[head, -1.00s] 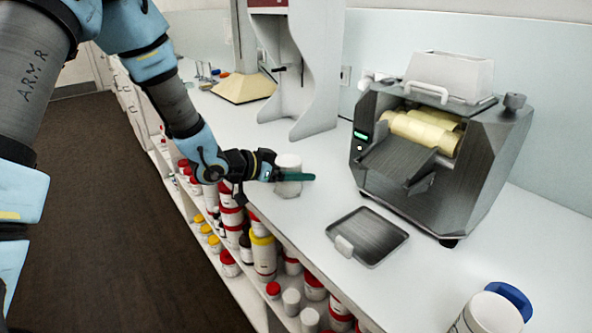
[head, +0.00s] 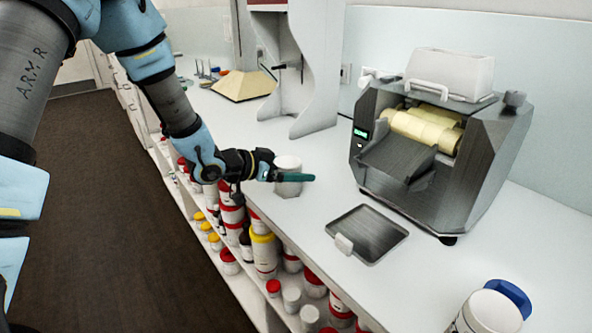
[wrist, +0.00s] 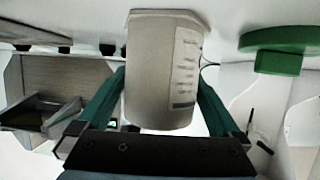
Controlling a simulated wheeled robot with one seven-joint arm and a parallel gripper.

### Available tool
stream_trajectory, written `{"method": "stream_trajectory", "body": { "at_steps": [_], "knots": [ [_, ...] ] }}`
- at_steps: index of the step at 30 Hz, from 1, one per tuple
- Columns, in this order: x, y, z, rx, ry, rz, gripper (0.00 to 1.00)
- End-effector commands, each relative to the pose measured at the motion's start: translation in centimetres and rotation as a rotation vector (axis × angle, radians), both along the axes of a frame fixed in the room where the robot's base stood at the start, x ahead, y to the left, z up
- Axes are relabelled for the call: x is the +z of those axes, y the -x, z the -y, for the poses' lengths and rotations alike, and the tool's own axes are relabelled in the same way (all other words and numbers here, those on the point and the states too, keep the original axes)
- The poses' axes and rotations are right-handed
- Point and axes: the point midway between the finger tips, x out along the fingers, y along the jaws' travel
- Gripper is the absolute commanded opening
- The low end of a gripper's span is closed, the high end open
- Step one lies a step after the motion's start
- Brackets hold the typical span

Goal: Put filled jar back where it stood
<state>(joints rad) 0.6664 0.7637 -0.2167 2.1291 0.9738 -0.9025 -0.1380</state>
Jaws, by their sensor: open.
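A white jar (head: 288,164) stands upright on the white counter, left of the mill. My gripper (head: 298,178) reaches in from the left at the jar, with one green finger passing in front of it. In the wrist view, the picture is upside down and the jar (wrist: 164,65), with a printed label, sits between two spread green fingers. The fingers are open around it. Whether either finger touches it, and what it contains, I cannot tell.
A grey mill (head: 440,160) with cream rollers stands to the right. A dark tray (head: 367,233) lies in front of it. A white tub with a blue part (head: 490,312) is at the lower right. A grey stand (head: 312,70) rises behind. Shelves below hold several containers.

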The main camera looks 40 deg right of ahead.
Motion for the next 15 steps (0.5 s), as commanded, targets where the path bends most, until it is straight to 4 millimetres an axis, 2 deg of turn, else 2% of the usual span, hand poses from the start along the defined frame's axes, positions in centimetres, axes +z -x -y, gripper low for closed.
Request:
{"method": "stream_trajectory", "body": {
  "at_steps": [9,15],
  "knots": [
    [2.3,-1.0,-6.0,0.004,0.001,0.004,1.0],
    [3.6,-1.4,-9.1,0.005,0.0,0.002,1.0]
  ]
}}
